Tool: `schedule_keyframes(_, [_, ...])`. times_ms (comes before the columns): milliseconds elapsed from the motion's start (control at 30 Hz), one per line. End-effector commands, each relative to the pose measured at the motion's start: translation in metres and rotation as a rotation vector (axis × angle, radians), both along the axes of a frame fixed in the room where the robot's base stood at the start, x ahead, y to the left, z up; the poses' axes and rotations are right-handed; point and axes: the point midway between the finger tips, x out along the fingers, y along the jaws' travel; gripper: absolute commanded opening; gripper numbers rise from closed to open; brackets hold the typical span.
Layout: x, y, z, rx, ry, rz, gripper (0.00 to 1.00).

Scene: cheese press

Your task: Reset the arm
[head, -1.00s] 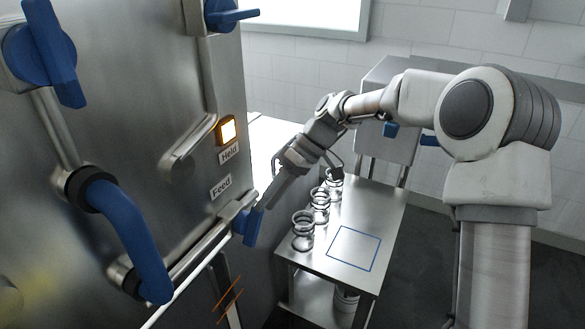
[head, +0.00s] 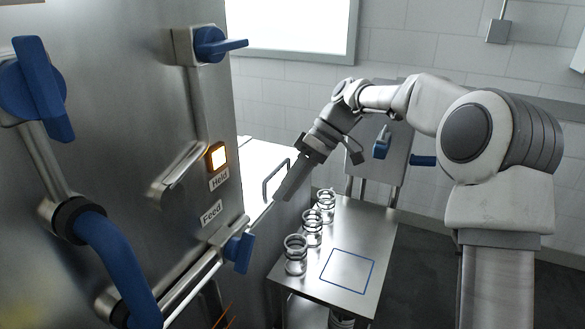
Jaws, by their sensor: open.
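The finger gap is hard to make out from this angle. The blue feed valve handle (head: 240,250) is on the pipe below the "Feed" label, and my gripper is apart from it, up and to the right.
The steel panel (head: 120,130) fills the left, with blue valve handles, a thick blue pipe (head: 120,260) and a lit orange "Held" lamp (head: 217,156). Several glass jars (head: 295,255) stand along the steel table's left side. A blue outlined square (head: 347,271) lies bare beside them.

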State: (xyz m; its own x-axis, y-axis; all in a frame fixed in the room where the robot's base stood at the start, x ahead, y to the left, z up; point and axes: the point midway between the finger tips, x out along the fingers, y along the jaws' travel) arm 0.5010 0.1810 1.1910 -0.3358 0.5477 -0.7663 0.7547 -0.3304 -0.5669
Motion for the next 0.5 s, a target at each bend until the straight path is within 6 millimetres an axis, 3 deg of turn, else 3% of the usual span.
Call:
schedule_keyframes(167, [-0.022, -0.008, 0.011, -0.124, -0.035, -0.069, 0.46])
schedule_keyframes(500, [-0.085, -0.054, 0.034, -0.406, -0.159, -0.354, 0.46])
